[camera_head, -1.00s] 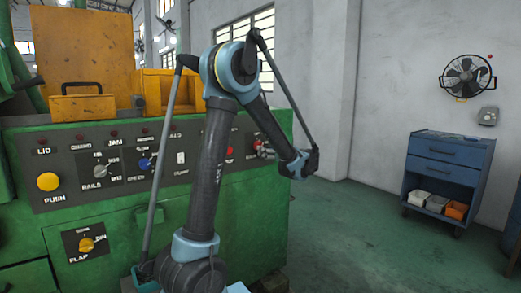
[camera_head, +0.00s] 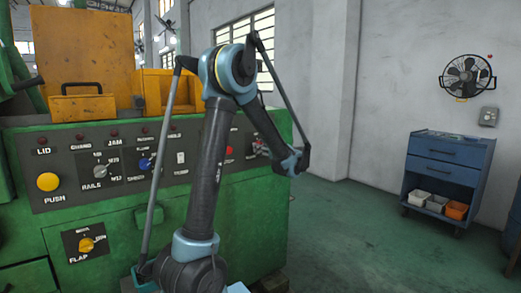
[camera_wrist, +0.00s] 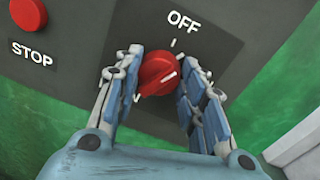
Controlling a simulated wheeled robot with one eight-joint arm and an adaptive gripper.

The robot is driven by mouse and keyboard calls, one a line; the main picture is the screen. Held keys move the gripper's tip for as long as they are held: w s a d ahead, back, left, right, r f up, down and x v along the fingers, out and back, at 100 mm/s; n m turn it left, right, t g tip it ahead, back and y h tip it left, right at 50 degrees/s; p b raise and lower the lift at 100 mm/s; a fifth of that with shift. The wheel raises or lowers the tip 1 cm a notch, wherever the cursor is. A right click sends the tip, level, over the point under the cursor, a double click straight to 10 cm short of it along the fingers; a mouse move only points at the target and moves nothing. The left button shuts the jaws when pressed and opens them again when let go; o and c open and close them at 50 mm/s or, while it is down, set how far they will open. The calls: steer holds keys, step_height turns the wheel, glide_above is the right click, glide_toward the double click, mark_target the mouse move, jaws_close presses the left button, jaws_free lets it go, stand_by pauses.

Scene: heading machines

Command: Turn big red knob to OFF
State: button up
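The big red knob (camera_wrist: 157,74) is on a dark panel in the wrist view. The white line across it runs from lower left to upper right. The word OFF and a short white tick stand above and to the right of the knob, and the line does not point at the tick. My gripper (camera_wrist: 163,68) is open, with one finger on each side of the knob. The left finger is very close to it, and I cannot tell whether either finger touches. In the head view the gripper is small and at the panel's right end, with the knob hardly visible.
A red STOP button (camera_wrist: 28,14) is left of the knob. The green machine (camera_head: 245,215) carries the panel, with a yellow PUSH button (camera_head: 48,181) and other knobs to the left. A blue cabinet (camera_head: 447,165) stands far right, and the floor between is clear.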

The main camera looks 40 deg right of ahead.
steer(key=n, duration=0.5)
steer(key=shift+a+n, duration=0.2)
steer(key=shift+n, duration=0.1)
steer(key=o, duration=1.1)
steer(key=shift+d, duration=0.1)
steer(key=s, duration=1.2)
steer(key=shift+d+r, duration=0.2)
steer(key=shift+d, duration=0.15)
